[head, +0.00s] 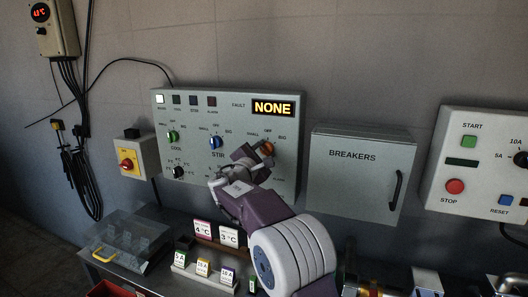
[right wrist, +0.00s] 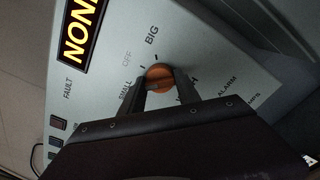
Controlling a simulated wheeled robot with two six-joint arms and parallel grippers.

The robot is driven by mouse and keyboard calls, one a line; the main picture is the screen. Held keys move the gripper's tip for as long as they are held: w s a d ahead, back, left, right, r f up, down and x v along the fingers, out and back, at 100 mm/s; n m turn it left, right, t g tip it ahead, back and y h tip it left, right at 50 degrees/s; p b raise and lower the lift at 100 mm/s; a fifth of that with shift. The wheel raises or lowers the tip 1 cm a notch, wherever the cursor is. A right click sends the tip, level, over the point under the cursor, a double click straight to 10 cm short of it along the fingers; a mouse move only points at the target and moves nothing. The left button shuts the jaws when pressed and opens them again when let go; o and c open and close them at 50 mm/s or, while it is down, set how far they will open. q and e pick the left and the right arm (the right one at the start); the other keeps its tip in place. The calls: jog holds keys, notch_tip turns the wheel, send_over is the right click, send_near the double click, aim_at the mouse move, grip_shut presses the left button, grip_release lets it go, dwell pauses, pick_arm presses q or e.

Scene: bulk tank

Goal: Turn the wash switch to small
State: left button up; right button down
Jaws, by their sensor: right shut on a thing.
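The wash switch is an orange knob (head: 267,149) at the right of the grey control panel (head: 180,101). It also shows in the right wrist view (right wrist: 159,73), with SMALL, OFF and BIG printed around it and the word WASH partly covered. My right gripper (head: 255,153) is at the panel, shut on this knob with one finger on each side. The fingers hide part of the knob, and I cannot tell which mark it points to. My left gripper is not in view.
Left of the wash switch are the blue STIR knob (head: 216,142) and the green COOL knob (head: 172,137). The display (head: 272,108) above reads NONE. The breakers box (head: 355,178) stands close on the right. Label cards (head: 203,229) and a clear-lidded box (head: 125,243) are below.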

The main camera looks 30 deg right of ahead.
jog(key=shift+n, duration=0.6)
jog(key=shift+f+n, duration=0.1)
jog(key=shift+n, duration=0.2)
jog(key=c, duration=0.9)
grip_release()
jog(key=b+v, duration=0.1)
jog(key=v, duration=0.8)
